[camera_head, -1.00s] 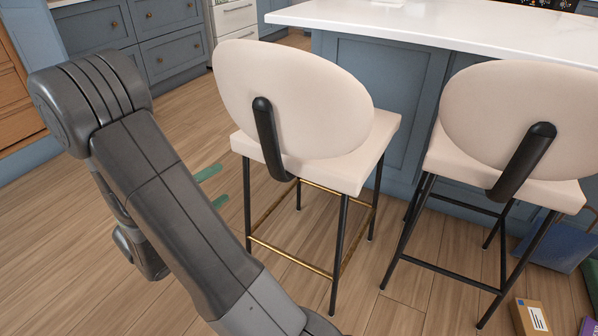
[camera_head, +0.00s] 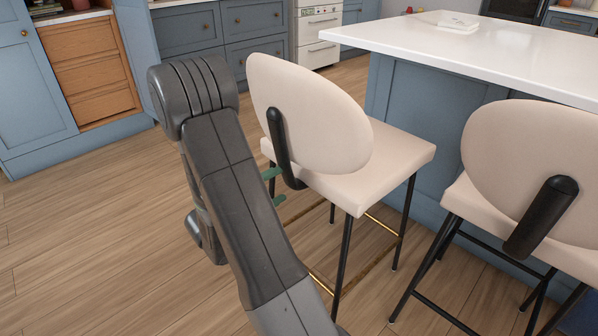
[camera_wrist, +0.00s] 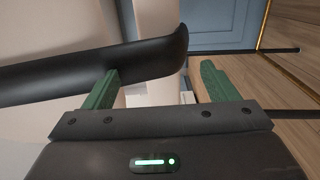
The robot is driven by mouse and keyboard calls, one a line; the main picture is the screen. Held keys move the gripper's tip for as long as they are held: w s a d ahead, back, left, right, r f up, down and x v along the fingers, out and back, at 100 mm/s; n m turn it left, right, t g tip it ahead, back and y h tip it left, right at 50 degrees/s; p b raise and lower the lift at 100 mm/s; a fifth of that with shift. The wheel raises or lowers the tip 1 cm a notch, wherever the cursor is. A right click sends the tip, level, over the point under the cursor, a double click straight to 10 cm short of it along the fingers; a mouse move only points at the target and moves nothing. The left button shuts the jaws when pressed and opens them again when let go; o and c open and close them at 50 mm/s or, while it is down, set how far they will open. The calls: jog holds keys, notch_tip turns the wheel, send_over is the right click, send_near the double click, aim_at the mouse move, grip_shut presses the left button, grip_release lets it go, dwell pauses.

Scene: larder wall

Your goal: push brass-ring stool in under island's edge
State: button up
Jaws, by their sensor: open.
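The brass-ring stool (camera_head: 385,165) has a cream seat, a round cream back, black legs and a brass footrest ring (camera_head: 380,224). It stands upright in front of the blue island (camera_head: 420,125) with its white top, its back turned towards me. My gripper (camera_head: 277,187) has green fingers and is open at the stool's rear left, beside the black back bracket (camera_head: 280,145). In the wrist view, the bracket (camera_wrist: 60,75) crosses close ahead of my gripper (camera_wrist: 158,75). The left finger meets its outline; I cannot tell if they touch. Nothing is held.
A second cream stool (camera_head: 535,150) with black legs stands close on the right. Blue cabinets (camera_head: 255,30) and wooden drawers (camera_head: 90,70) line the back. The wood floor (camera_head: 100,220) at left is clear.

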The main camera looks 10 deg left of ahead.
aim_at(299, 175)
jog(key=b+x, duration=0.2)
jog(key=x, duration=0.7)
jog(key=shift+b, duration=0.35)
grip_shut()
